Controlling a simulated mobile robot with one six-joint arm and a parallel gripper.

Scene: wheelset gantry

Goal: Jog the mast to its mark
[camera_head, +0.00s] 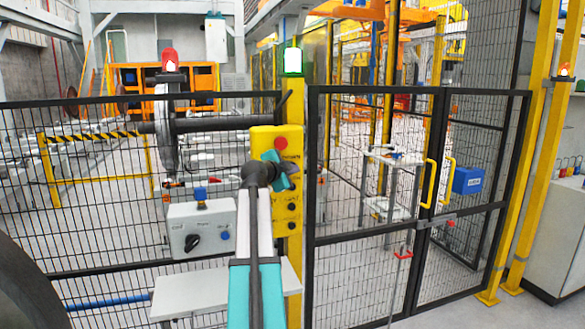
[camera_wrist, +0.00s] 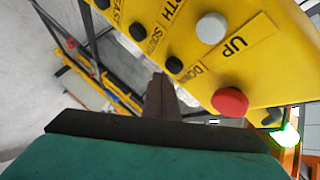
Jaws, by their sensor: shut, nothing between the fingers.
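A yellow push-button pendant (camera_head: 290,205) hangs on the yellow post, with a red button (camera_head: 281,143) at its top. In the wrist view the pendant (camera_wrist: 277,60) fills the upper right. It shows a red button (camera_wrist: 230,101), a pale grey button (camera_wrist: 211,27) by the UP label, a black button (camera_wrist: 175,65) by the DOWN label and more black buttons by direction labels. My gripper (camera_wrist: 160,80) is shut and empty, its tip close to the DOWN button; I cannot tell whether it touches. In the head view my gripper (camera_head: 284,176) covers part of the pendant. I cannot single out the mast or its mark.
A grey control box (camera_head: 202,228) with a black knob is left of the pendant, above a pale shelf (camera_head: 190,297). Black mesh fence and a closed gate (camera_head: 420,205) bar the cell. A green lamp (camera_head: 292,61) tops the post; a red lamp (camera_head: 169,61) stands left.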

